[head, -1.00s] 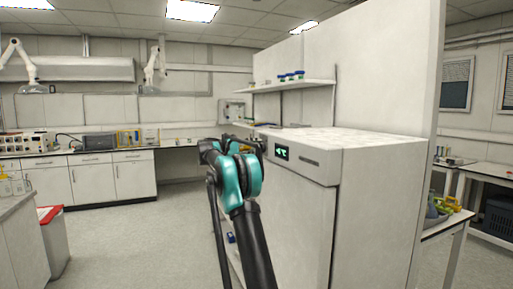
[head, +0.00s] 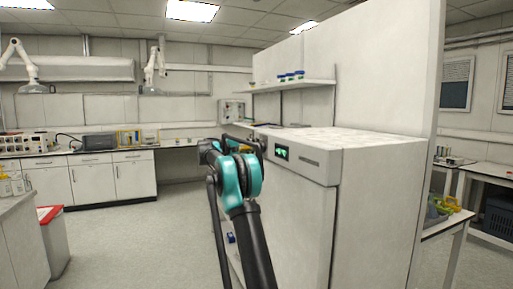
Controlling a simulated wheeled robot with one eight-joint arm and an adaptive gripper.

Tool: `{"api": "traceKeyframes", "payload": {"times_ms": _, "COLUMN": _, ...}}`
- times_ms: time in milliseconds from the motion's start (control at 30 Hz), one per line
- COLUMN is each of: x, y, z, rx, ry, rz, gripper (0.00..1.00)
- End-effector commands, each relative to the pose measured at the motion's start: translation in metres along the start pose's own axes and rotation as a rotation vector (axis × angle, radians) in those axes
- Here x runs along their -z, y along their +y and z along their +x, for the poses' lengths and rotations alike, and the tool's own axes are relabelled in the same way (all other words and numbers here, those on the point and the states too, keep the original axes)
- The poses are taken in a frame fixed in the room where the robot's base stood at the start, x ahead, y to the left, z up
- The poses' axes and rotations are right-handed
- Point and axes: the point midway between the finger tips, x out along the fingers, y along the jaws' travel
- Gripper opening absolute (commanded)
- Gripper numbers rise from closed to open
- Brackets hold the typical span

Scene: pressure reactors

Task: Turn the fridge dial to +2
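The white fridge (head: 287,215) stands right of centre in the head view, its front facing left. A small dark display with green characters (head: 282,153) sits on its upper front strip. The characters are too small to read surely. My gripper (head: 254,143) is at the left part of this strip, left of the display, mostly hidden behind my teal and black arm joint. I cannot see its fingertips, or whether they are open or shut. The dial is not visible; my arm covers the strip left of the display.
The fridge's pale top (head: 345,139) is mostly bare. A shelf (head: 300,84) with small blue-capped items is on the wall panel behind it. A bench (head: 115,175) lines the back left, and a bin with a red rim (head: 52,240) stands at left. The floor between is clear.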

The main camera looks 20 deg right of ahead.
Motion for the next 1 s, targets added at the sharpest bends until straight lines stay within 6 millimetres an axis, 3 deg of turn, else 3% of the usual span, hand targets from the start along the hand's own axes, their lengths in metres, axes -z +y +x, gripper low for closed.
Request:
{"api": "traceKeyframes", "payload": {"times_ms": 500, "x": -0.0006, "y": -0.0015, "z": -0.0009, "rx": 0.003, "ry": -0.002, "rz": 0.018, "gripper": 0.00}}
{"api": "traceKeyframes", "payload": {"times_ms": 533, "x": -0.0007, "y": -0.0016, "z": -0.0009, "rx": 0.003, "ry": -0.002, "rz": 0.018, "gripper": 0.32}}
{"api": "traceKeyframes", "payload": {"times_ms": 667, "x": -0.0005, "y": -0.0012, "z": -0.0007, "rx": 0.002, "ry": -0.002, "rz": 0.018, "gripper": 0.48}}
{"api": "traceKeyframes", "payload": {"times_ms": 1000, "x": -0.0001, "y": -0.0005, "z": -0.0024, "rx": 0.001, "ry": 0.000, "rz": 0.017, "gripper": 0.49}}
